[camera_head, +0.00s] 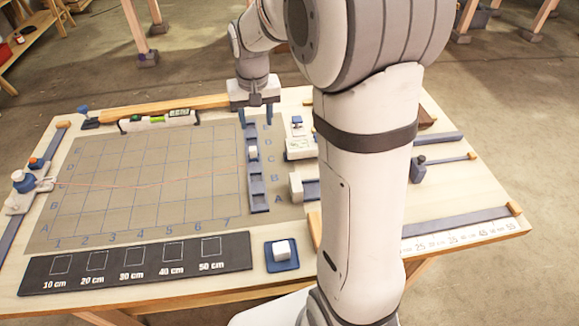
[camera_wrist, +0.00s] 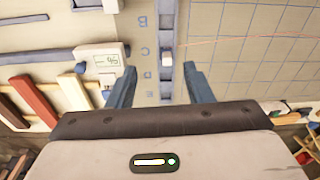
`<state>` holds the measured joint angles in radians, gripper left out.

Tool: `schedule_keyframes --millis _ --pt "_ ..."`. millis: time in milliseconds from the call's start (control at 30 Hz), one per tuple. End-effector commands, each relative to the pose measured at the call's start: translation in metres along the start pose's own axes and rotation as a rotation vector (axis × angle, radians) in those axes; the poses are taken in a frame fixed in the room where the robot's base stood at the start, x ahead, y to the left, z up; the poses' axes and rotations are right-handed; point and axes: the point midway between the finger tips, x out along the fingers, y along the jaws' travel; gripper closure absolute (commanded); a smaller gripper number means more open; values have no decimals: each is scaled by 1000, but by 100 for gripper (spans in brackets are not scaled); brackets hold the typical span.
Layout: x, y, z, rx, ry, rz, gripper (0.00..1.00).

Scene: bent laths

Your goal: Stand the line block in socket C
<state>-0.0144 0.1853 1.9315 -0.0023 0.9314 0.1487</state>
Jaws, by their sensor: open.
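A small white block (camera_head: 252,153) stands on the blue socket strip (camera_head: 257,188), close to the letters C and D; I cannot tell exactly which socket it is in. It also shows in the wrist view (camera_wrist: 166,57). A thin red line crosses the gridded board and ends close to this block. My gripper (camera_head: 257,119) is open and empty above the far end of the strip. In the wrist view its two blue-grey fingers (camera_wrist: 159,69) lie either side of the strip, with the block seen near the gap between their tips.
Another white cube (camera_head: 282,248) sits on a blue pad at the front. A black card (camera_head: 140,268) with length marks lies left of it. A device with a display (camera_head: 299,146) stands right of the strip. A level (camera_head: 158,121) lies at the back. The gridded board is mostly clear.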

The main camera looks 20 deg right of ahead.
Motion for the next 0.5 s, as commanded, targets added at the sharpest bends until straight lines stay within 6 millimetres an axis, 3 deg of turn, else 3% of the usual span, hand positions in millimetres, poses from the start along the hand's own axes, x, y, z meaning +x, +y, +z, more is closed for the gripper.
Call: schedule_keyframes --millis 33,200,500 --pt "-14 2 18 -10 20 -2 54" --pt "-46 10 78 -47 71 -7 54" --pt "-64 24 179 -107 157 -12 54"
